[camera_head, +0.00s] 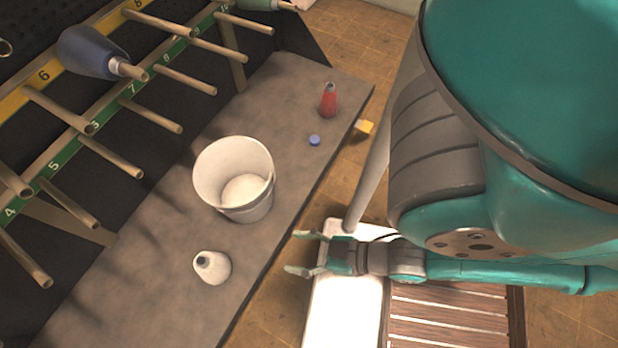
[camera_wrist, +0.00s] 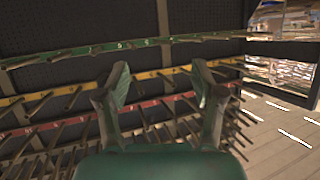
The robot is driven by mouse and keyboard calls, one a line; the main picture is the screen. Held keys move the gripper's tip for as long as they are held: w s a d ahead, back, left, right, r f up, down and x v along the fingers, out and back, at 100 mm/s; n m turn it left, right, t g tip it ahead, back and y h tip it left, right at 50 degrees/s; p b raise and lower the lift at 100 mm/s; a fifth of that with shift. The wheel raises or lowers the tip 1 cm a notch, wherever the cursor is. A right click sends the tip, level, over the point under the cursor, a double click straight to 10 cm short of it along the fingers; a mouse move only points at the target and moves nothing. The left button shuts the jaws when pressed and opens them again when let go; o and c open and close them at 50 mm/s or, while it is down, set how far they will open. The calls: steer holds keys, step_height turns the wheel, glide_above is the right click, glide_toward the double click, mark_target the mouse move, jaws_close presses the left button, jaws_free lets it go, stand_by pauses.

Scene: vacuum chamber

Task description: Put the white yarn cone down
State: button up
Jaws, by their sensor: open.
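The white yarn cone (camera_head: 212,267) rests on the grey table (camera_head: 150,290), in front of the bucket, with its dark tip showing toward the upper left. My gripper (camera_head: 300,252) is open and empty. In the head view it appears to the right of the cone, over the table's right edge, apart from the cone. In the wrist view my gripper (camera_wrist: 162,85) shows its two fingers spread with nothing between them, facing the peg rack. The cone does not show in the wrist view.
A white bucket (camera_head: 262,212) with something white inside stands mid-table. A red bottle-like object (camera_head: 328,100) and a small blue cap (camera_head: 314,140) lie farther back. A numbered peg rack (camera_head: 120,104) with a blue yarn cone (camera_head: 90,50) runs along the left.

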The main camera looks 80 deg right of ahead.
step_height(320, 180, up, 6)
steer(key=s+t, duration=0.1)
steer(key=s, duration=0.1)
steer(key=shift+d, duration=0.2)
steer(key=shift+s, duration=0.1)
stand_by(1.0)
